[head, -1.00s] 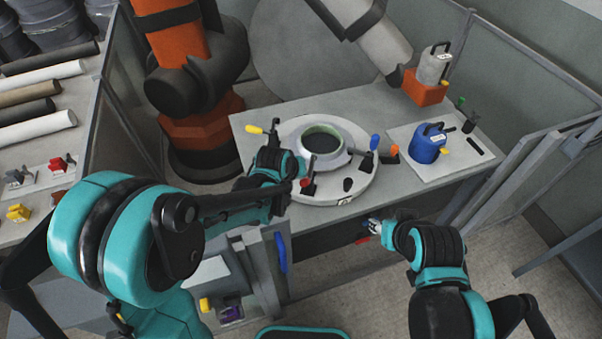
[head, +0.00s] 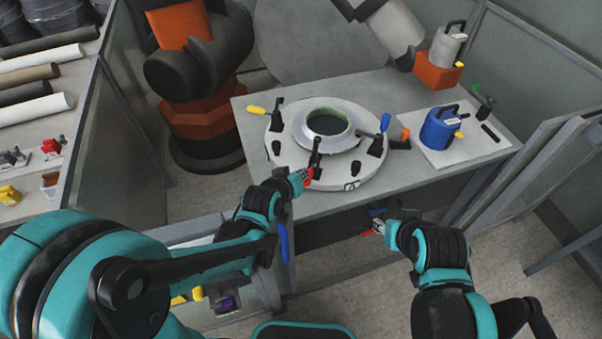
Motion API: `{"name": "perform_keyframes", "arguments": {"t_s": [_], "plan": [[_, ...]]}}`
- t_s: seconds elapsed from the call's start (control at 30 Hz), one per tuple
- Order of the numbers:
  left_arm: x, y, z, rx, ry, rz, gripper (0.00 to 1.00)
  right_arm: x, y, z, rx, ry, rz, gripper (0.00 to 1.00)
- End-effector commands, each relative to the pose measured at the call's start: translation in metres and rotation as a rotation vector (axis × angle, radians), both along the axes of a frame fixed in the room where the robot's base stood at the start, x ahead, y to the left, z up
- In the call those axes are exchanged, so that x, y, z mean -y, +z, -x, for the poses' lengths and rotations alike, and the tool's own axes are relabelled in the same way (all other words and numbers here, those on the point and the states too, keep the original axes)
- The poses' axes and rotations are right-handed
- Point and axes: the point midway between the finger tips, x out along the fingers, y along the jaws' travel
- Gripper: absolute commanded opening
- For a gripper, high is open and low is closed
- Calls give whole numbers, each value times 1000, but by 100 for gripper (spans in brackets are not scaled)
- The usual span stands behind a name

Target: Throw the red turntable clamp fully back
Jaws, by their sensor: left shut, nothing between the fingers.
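The red turntable clamp has a black body (head: 316,163) on the front of the round grey turntable (head: 377,178). Its red handle (head: 309,177) points outward at the turntable's front rim, and a dark part of the clamp rises in front of the ring mould (head: 303,126). My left gripper (head: 302,177) is shut and empty, right at the red handle on its left side; I cannot tell whether they touch. My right gripper (head: 375,228) is low in front of the bench, away from the turntable; its finger gap is unclear.
Other clamps with a yellow handle (head: 257,109), a blue handle (head: 385,122) and an orange handle (head: 406,134) stand around the turntable. A blue container (head: 436,130) sits on a white board at right. An orange robot arm (head: 184,60) stands behind left.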

Motion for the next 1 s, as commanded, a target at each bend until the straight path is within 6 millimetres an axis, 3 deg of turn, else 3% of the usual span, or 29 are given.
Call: {"name": "perform_keyframes", "arguments": {"t_s": [0.63, 1.0], "plan": [[-1, -2, 7, -11, -3, -4, 0, 0, -2, 0, 0, 0, 0, 40], [-14, 27, 43, -5, 0, -2, 0, 0, -2, 0, 0, 0, 0, 40]]}}
